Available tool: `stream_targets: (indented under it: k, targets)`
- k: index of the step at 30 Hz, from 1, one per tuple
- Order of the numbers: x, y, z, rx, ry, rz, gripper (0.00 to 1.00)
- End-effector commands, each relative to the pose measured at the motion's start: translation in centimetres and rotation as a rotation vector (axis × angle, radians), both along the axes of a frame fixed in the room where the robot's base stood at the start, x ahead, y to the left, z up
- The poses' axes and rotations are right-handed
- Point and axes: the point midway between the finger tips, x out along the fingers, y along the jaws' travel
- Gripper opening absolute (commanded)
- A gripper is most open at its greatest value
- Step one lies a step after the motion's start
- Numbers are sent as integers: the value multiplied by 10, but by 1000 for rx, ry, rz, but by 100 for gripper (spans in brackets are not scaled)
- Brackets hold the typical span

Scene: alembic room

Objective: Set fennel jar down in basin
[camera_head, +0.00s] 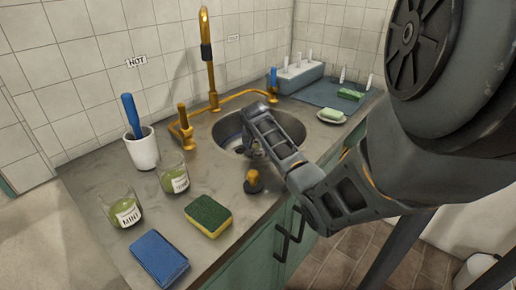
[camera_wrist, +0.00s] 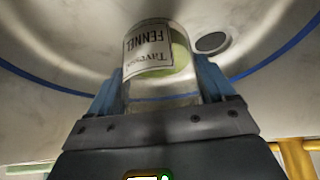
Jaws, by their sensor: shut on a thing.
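The fennel jar (camera_wrist: 158,62) is a clear glass with a white label reading FENNEL and green stuff inside. My gripper (camera_wrist: 158,95) is shut on it, with a blue finger on each side. In the wrist view the jar is over the inside of the basin (camera_wrist: 60,40), close to the dark round drain (camera_wrist: 212,42). I cannot tell whether the jar touches the bottom.
A brass faucet (camera_head: 208,60) stands behind the basin, with a brass knob (camera_head: 253,180) in front.

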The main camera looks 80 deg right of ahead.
Motion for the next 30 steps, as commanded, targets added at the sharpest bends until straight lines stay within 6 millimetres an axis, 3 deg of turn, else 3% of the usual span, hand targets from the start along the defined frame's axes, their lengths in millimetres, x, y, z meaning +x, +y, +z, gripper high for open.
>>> stream_targets:
  k: [3, 15, 16, 21, 30]
  targets:
    - [-1, 0, -14, 1, 1, 0, 46]
    - [0, 0, -19, 0, -1, 0, 46]
    - [0, 0, -18, 0, -1, 0, 85]
    - [0, 0, -18, 0, 0, 0, 100]
    - [0, 0, -13, -1, 0, 0, 100]
